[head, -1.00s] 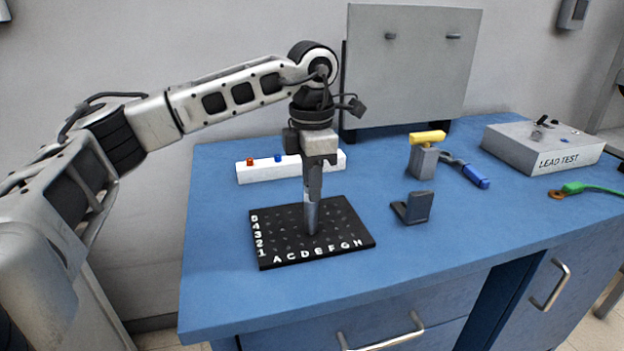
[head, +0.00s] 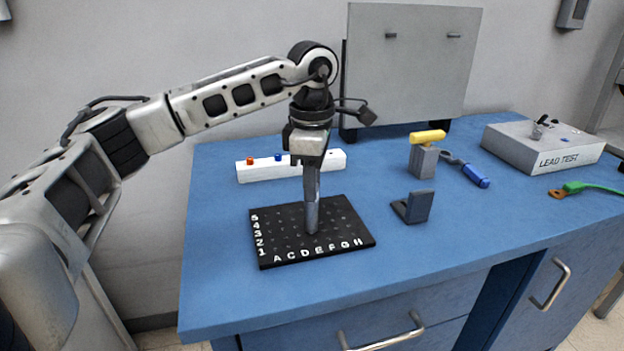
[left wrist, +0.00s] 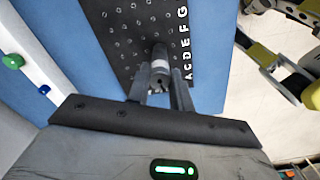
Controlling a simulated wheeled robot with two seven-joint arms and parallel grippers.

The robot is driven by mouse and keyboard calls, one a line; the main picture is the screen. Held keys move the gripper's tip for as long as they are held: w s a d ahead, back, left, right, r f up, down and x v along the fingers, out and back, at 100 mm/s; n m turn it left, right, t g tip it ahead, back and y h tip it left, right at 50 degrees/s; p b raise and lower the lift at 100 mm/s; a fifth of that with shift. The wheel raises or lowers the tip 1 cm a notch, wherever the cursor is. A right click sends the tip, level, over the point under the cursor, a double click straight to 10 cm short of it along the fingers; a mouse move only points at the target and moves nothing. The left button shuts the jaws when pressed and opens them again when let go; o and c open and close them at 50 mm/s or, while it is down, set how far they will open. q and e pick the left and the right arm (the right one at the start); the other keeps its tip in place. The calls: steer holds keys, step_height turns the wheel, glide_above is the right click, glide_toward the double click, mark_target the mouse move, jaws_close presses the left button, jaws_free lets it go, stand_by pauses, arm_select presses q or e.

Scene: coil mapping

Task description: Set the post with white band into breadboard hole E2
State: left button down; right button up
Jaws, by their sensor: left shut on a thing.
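The post with white band (left wrist: 160,66) is held nearly upright in my left gripper (head: 312,196). The wrist view shows both fingers shut on it, with the white band between them. In the head view the grey lower part of the post (head: 311,222) meets the black breadboard (head: 352,226) around columns D to E, near row 2. I cannot tell whether its tip is in a hole or only on the surface. The board's letters and numbers show along its front and left edges. My right gripper is not in view.
A white rail (head: 330,164) with red (head: 250,161) and blue (head: 278,157) pegs lies behind the board. To the right are a grey bracket (head: 415,208), a yellow-topped block (head: 424,160), a blue-handled tool (head: 474,175) and the lead test box (head: 545,150). The table's front is clear.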

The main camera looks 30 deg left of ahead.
arm_select(q)
steer(key=c, duration=1.2)
jaws_free()
steer(key=shift+o, duration=0.2)
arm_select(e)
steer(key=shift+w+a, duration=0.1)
arm_select(q)
steer(key=shift+r, duration=0.5)
step_height(320, 180, up, 15)
steer(key=p, duration=0.2)
steer(key=shift+p, duration=0.3)
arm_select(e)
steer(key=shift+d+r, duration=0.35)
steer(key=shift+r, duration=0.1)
arm_select(q)
steer(key=shift+f, duration=0.15)
